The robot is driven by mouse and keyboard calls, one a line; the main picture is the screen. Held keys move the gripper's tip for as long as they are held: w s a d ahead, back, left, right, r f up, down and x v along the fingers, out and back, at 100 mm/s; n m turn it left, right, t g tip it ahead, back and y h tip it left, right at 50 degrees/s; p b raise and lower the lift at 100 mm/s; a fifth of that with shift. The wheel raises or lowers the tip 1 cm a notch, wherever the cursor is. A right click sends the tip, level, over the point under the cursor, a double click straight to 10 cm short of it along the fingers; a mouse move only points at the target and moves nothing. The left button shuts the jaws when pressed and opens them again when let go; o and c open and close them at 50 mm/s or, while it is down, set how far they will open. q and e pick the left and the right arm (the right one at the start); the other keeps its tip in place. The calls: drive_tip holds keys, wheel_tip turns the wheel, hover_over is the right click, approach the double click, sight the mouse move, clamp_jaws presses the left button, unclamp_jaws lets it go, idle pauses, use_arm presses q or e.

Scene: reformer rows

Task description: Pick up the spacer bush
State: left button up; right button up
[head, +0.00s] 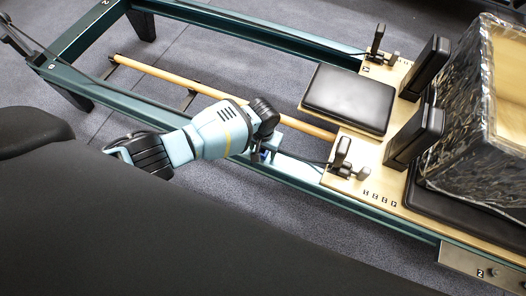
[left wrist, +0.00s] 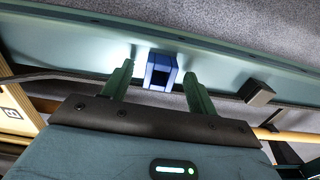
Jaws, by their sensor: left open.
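The spacer bush is a small dark blue block with an opening in its near face, on the green frame rail in the left wrist view (left wrist: 161,72). My left gripper (left wrist: 157,71) is open, with one green finger on each side of the bush. There is a gap between each fingertip and the bush, and the bush sits about level with the tips. In the head view my left gripper (head: 264,153) is low over the near rail, and the bush is mostly hidden there. My right gripper is not in view.
The green reformer rail (head: 310,176) runs along under the gripper. A wooden bar (head: 170,77) lies inside the frame. The wooden carriage with a black pad (head: 348,98) and upright shoulder blocks (head: 408,140) is to the right, with a wrapped box (head: 475,120) on it. A dark bracket (left wrist: 256,92) is right of the fingers.

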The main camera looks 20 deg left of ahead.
sight(266, 152)
use_arm(q)
drive_tip(key=c, duration=1.1)
drive_tip(key=shift+o, duration=0.2)
drive_tip(key=shift+r, duration=0.15)
drive_tip(key=shift+r+p, duration=0.4)
drive_tip(key=shift+r, duration=0.15)
drive_tip(key=r, duration=0.1)
drive_tip(key=d+r+p, duration=0.1)
drive_tip(key=shift+s+d+r, duration=0.1)
drive_tip(key=shift+s+r, duration=0.05)
drive_tip(key=shift+r, duration=0.15)
drive_tip(key=s+d+r+p, duration=0.1)
drive_tip(key=s+d, duration=0.3)
drive_tip(key=d, duration=1)
drive_tip(key=shift+s, duration=0.15)
